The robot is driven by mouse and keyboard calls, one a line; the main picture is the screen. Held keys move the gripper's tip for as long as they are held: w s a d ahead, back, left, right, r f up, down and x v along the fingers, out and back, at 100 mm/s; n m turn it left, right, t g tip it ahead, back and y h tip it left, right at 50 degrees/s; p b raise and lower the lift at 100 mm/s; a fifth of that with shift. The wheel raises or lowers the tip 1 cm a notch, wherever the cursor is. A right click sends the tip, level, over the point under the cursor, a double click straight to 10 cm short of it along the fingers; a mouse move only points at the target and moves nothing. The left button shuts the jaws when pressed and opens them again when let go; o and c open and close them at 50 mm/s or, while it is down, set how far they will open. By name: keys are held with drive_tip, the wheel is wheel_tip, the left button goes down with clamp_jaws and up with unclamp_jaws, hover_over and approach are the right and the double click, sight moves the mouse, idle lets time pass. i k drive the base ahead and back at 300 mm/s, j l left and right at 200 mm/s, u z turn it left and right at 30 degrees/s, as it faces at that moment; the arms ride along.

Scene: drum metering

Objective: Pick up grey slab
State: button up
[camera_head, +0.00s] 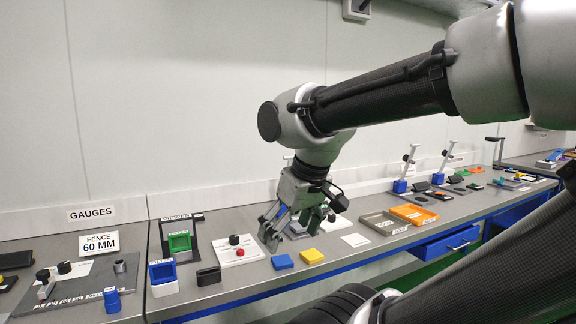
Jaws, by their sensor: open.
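My gripper (288,238) points down with its fingers spread, low over the bench near the blue and yellow blocks. A small grey piece (298,229) shows partly between and behind the fingers and looks like the grey slab. The fingers hide much of it, and I cannot tell whether they touch it.
A blue block (282,262) and a yellow block (312,256) lie just in front of my gripper. A white plate with black and red knobs (238,251) is at its left. A grey tray (383,223) and an orange tray (414,214) stand to the right, beyond a white card (355,240).

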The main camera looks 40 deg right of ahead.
sight(296, 228)
drive_tip(key=z, duration=1.25)
